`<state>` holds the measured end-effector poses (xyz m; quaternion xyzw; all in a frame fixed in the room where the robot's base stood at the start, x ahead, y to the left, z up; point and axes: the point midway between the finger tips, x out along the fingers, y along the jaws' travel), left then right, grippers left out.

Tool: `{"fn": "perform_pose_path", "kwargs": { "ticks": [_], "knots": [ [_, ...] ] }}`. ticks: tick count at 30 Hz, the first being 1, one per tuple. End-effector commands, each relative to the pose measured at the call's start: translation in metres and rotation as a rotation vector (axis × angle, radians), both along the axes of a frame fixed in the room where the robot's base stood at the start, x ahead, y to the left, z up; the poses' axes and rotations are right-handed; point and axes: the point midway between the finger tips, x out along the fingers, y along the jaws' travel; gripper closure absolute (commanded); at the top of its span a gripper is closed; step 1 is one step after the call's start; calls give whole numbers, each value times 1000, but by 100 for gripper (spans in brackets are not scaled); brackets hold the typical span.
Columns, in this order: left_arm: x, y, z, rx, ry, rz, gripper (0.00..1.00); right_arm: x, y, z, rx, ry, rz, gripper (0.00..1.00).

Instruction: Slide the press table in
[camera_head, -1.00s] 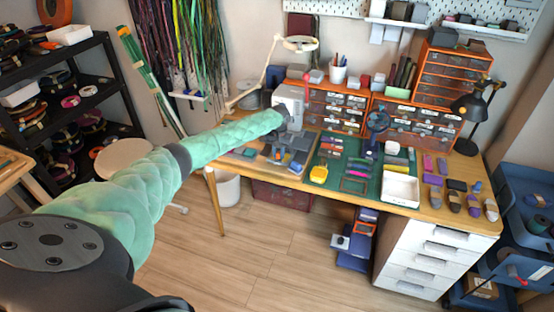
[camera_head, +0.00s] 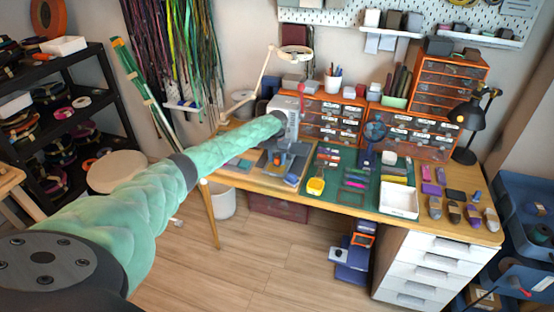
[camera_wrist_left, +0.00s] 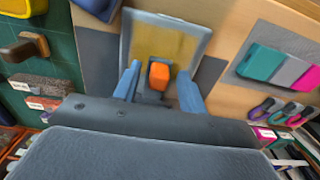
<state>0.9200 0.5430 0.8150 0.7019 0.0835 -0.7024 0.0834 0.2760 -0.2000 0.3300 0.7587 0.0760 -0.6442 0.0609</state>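My left arm in its green sleeve reaches to the left part of the workbench. In the head view my left gripper (camera_head: 278,158) is small and hangs over a grey device there. In the left wrist view my left gripper (camera_wrist_left: 159,84) has its two blue-grey fingers spread. An orange block (camera_wrist_left: 159,75) stands between them with a gap on both sides. Beyond it is a blue-grey framed plate with a dull yellow face (camera_wrist_left: 168,45), which seems to be the press table. The orange block shows small in the head view (camera_head: 279,160). My right gripper is not in view.
A green mat (camera_head: 330,195) with small tools and a white tray (camera_head: 399,201) lies right of the gripper. Orange drawer units (camera_head: 333,116) and a black lamp (camera_head: 470,115) stand behind. A teal, grey and pink set (camera_wrist_left: 278,70) lies to the right in the wrist view.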

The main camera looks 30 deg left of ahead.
Motion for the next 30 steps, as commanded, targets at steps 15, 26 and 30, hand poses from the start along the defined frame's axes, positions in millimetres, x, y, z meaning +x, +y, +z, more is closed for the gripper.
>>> {"fn": "perform_pose_path", "kwargs": {
  "ticks": [15, 26, 30],
  "knots": [
    [1, 0, 30, -1, -2, -2, 58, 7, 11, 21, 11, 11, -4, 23],
    [1, 0, 70, -1, -1, 0, 58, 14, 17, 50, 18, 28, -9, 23],
    [0, 0, 76, 0, 0, 0, 58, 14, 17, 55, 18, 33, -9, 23]
  ]
}}
